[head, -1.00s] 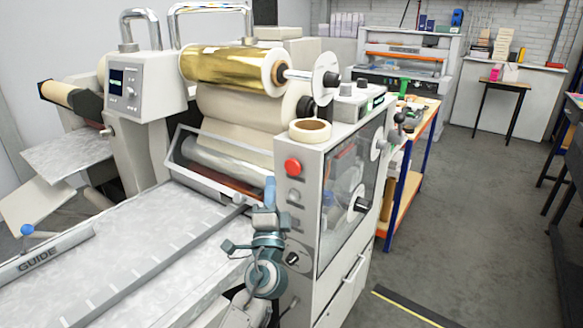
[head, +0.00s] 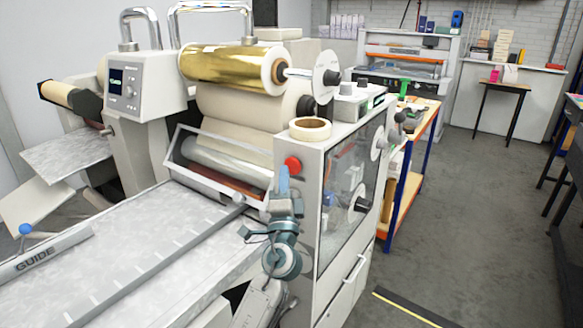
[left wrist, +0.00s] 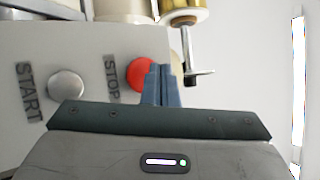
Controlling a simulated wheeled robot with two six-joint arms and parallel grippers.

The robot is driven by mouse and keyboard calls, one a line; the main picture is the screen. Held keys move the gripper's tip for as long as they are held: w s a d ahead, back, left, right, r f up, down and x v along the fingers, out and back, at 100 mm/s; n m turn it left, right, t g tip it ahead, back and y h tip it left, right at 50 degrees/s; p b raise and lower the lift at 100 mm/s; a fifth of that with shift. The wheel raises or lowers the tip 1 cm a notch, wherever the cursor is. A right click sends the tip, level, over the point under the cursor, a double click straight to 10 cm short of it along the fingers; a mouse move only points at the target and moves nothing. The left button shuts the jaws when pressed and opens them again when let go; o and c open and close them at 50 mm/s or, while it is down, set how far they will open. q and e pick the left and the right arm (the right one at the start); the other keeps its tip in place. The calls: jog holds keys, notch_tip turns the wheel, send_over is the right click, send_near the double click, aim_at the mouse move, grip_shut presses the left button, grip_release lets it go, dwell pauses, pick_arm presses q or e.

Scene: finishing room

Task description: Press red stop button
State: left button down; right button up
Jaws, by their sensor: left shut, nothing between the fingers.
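The red stop button (head: 292,165) sits high on the front panel of the laminating machine (head: 312,215), below a roll of tape. In the left wrist view the red button (left wrist: 139,74) is beside the printed word STOP, partly hidden behind my fingers. My left gripper (head: 284,178) is shut and empty, its blue fingertips just below and in front of the button. In the left wrist view the closed fingertips (left wrist: 161,70) overlap the button's right part; I cannot tell whether they touch it. My right gripper is not in view.
A silver start button (left wrist: 66,84) is beside the word START in the left wrist view. A tape roll (head: 310,129) lies on the machine's top. The feed table (head: 120,245) with its guide bar extends left. Open floor (head: 450,220) is at right.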

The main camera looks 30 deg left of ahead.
pick_arm(q)
jog(key=shift+w, duration=0.1)
dwell(1.5)
jog(key=shift+w+b, duration=0.3)
jog(key=shift+w, duration=0.05)
jog(key=shift+w+b, duration=0.3)
jog(key=shift+w, duration=0.05)
dwell(0.6)
jog(key=shift+s, duration=0.8)
jog(key=shift+s, duration=0.1)
jog(key=shift+s+a, duration=0.2)
jog(key=shift+s, duration=2.2)
